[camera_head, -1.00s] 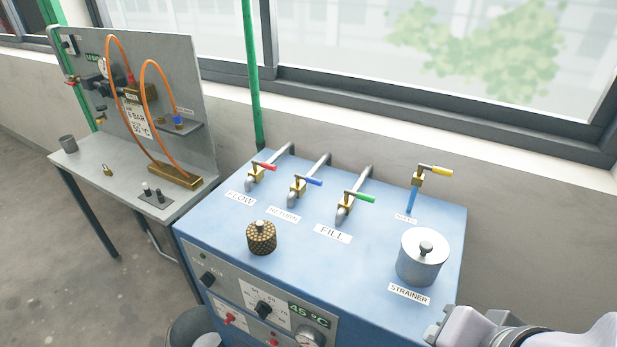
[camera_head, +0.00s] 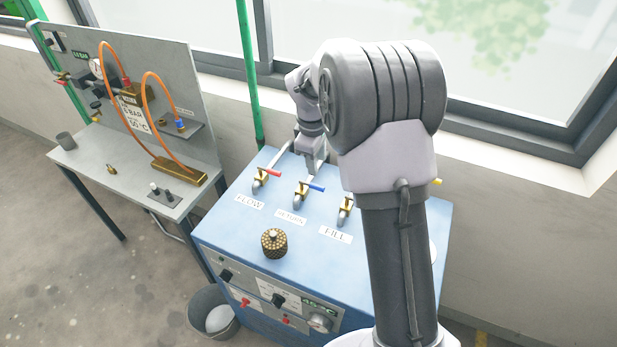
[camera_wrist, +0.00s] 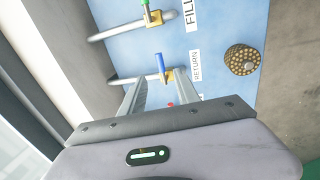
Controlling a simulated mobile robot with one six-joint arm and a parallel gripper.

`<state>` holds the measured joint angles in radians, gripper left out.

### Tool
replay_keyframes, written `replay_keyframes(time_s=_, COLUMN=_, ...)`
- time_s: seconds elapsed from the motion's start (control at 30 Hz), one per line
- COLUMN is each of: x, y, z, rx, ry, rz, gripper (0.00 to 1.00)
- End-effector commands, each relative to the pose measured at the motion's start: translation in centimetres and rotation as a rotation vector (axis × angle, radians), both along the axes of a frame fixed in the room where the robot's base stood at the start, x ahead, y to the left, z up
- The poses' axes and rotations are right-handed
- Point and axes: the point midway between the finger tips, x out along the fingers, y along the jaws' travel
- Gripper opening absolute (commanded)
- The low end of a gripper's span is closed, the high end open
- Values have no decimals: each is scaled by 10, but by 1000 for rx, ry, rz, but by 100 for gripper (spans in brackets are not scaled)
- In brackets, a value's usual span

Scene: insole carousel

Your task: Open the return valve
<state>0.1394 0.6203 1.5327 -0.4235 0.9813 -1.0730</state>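The return valve has a brass body (camera_wrist: 168,75) and a blue lever (camera_head: 314,187). Its lever (camera_wrist: 161,65) lies across the grey pipe (camera_wrist: 130,79). The RETURN label (camera_head: 290,217) is in front of it. My gripper (camera_head: 314,166) hangs just above and behind this valve, fingers pointing down. In the wrist view my gripper (camera_wrist: 158,84) is open, its two fingers apart and empty. The lever appears in line with the gap between the fingertips; I cannot tell how far below them it is.
The red-levered FLOW valve (camera_head: 262,178) is left of it and the FILL valve (camera_head: 345,210) right, partly hidden by my arm. A knobbed brass cap (camera_head: 274,243) sits in front. The window wall (camera_head: 500,190) is behind. A bench with orange hoses (camera_head: 150,100) stands left.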

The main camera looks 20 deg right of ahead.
Motion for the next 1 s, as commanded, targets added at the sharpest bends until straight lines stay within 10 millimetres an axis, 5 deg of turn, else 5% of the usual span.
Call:
replay_keyframes(time_s=0.2, x=8, y=-9, z=-63, rx=1, ry=2, rz=-1, gripper=38)
replay_keyframes(time_s=0.4, x=14, y=-14, z=-102, rx=1, ry=0, rz=-3, gripper=38)
replay_keyframes(time_s=0.83, x=16, y=-16, z=-116, rx=0, ry=-2, rz=-3, gripper=38)
replay_keyframes(time_s=1.0, x=16, y=-16, z=-116, rx=0, ry=-2, rz=-3, gripper=5)
